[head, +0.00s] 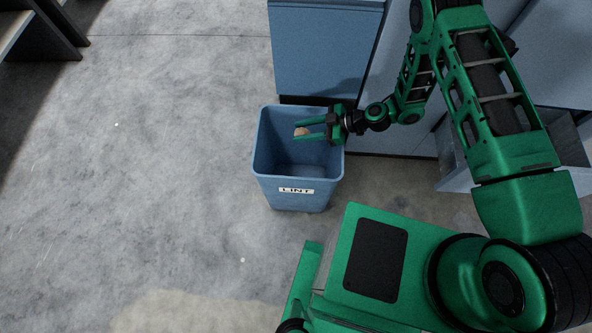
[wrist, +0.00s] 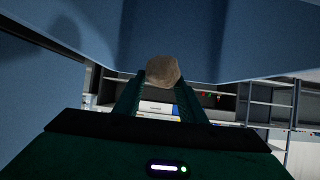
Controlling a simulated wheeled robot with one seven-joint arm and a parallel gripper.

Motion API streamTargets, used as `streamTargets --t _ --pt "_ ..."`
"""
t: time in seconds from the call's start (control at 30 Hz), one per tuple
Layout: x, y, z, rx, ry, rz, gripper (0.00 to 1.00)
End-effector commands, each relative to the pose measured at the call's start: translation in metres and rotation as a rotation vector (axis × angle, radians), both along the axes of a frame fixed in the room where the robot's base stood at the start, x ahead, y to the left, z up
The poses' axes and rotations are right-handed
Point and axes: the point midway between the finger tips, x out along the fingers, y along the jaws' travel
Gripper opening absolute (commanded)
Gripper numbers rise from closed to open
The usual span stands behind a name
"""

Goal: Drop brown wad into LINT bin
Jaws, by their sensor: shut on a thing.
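The brown wad (head: 301,131) is a small tan lump held between the fingertips of my gripper (head: 309,131). It also shows in the wrist view (wrist: 163,71), between the two green fingers (wrist: 160,90). The LINT bin (head: 297,200) is a blue, open-topped bin standing on the floor, with a white label reading LINT on its front. My gripper reaches in from the right and points left, with the wad over the bin's opening in the head view. The wad's exact height relative to the rim is hard to tell. The visible inside of the bin looks empty.
Blue machine cabinets (head: 325,50) stand right behind the bin. A light blue open container (head: 460,165) is at the right, partly behind my arm. Grey concrete floor (head: 150,150) is clear to the left. A dark shelf or bench (head: 50,35) stands at the upper left.

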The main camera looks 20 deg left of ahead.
Motion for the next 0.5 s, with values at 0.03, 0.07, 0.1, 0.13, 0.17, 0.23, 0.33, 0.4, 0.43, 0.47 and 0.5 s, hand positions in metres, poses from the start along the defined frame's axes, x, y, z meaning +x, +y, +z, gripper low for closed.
streamTargets --t 0.03,0.07,0.1,0.13,0.17,0.23,0.33,0.4,0.43,0.47,0.5 --pt "-0.0001 -0.0001 -0.0018 0.000 0.000 0.000 0.16" --pt "-0.0002 -0.0002 -0.0024 0.000 0.000 0.000 0.16" --pt "-0.0001 -0.0003 -0.0030 0.000 0.000 0.000 0.16" --pt "-0.0002 -0.0004 -0.0033 0.000 0.000 0.000 0.16" --pt "-0.0002 -0.0004 -0.0034 0.000 0.000 0.000 0.16" --pt "-0.0001 -0.0004 -0.0033 0.000 0.000 0.000 0.16" --pt "-0.0001 -0.0003 -0.0033 0.000 0.000 0.000 0.16" --pt "-0.0001 -0.0003 -0.0033 0.000 0.000 0.000 0.51" --pt "-0.0001 -0.0004 -0.0032 0.000 0.000 0.000 0.58" --pt "-0.0001 -0.0004 -0.0032 0.000 0.000 0.000 0.59" --pt "-0.0001 -0.0004 -0.0032 0.000 0.000 0.000 0.59"
